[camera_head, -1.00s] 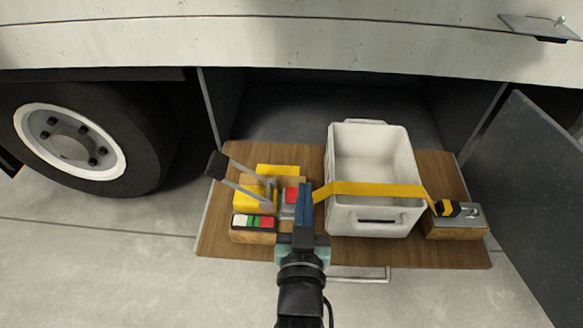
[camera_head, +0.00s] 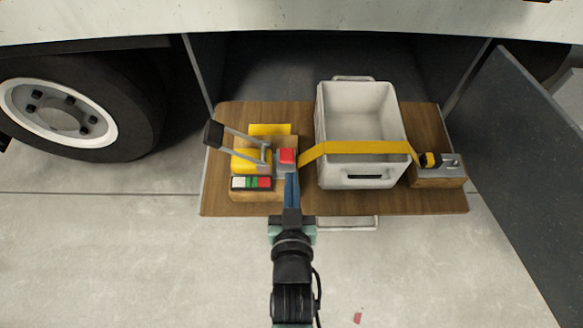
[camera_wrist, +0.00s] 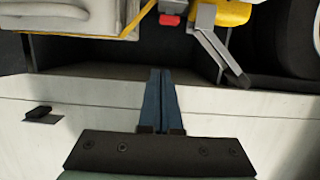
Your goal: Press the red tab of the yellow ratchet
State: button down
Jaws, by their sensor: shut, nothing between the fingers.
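The yellow ratchet (camera_head: 250,161) sits on a wooden block at the left of the wooden board. Its grey lever with a black grip (camera_head: 213,133) is tilted up to the left. The red tab (camera_head: 287,155) is at the ratchet's right side, near the strap's end; a red piece also shows at the top of the wrist view (camera_wrist: 169,19). My gripper (camera_head: 291,176) is shut and empty, its blue fingers just in front of the red tab in the head view. In the wrist view the fingertips (camera_wrist: 161,71) appear apart from the red piece.
A yellow strap (camera_head: 360,147) runs across the white crate (camera_head: 360,175) to an anchor block (camera_head: 437,180) on the right. A white, green and red button row (camera_head: 251,182) lies in front of the ratchet. A dark door panel (camera_head: 525,150) stands open at right.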

jog(key=b, duration=0.3)
send_over(292, 160)
jog(key=v, duration=0.2)
notch_tip(292, 160, down, 3)
jog(key=f, duration=0.1)
jog(key=f+b, duration=0.1)
jog(key=f, duration=0.1)
jog(key=shift+w, duration=0.35)
jog(key=shift+f+b, duration=0.3)
jog(key=shift+f, duration=0.1)
